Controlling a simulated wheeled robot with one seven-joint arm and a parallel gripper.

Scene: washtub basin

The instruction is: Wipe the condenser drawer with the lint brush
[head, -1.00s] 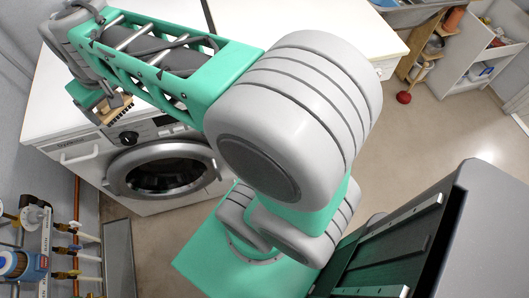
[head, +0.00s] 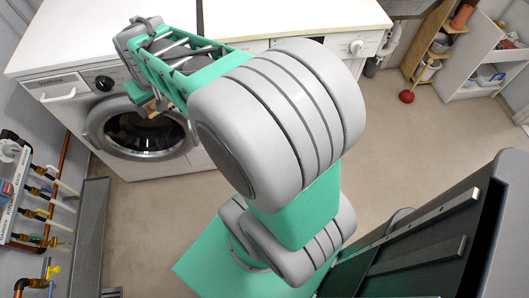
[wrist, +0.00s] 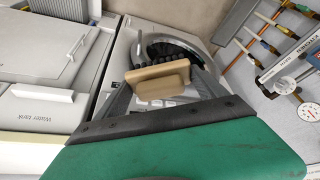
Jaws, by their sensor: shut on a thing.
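The lint brush (wrist: 160,80), a tan block with a dark bristled edge, is between the fingers of my gripper (wrist: 161,88) in the wrist view. My gripper is shut on it. In the head view my gripper (head: 153,106) is small and partly hidden, in front of the round machine door. No drawer is clearly labelled as the condenser drawer. A dark grey ridged part (wrist: 58,9) at the top left of the wrist view may be it, but I cannot tell. My gripper is apart from it. My arm hides much of the appliance fronts in the head view.
A front-loading washer (head: 75,112) stands under a white worktop (head: 90,40). A panel marked "Water tank" (wrist: 35,140) shows at left in the wrist view. Pipes and valves (head: 35,190) line the left wall. Open floor (head: 400,140) lies right of my arm, with a red ball (head: 406,97).

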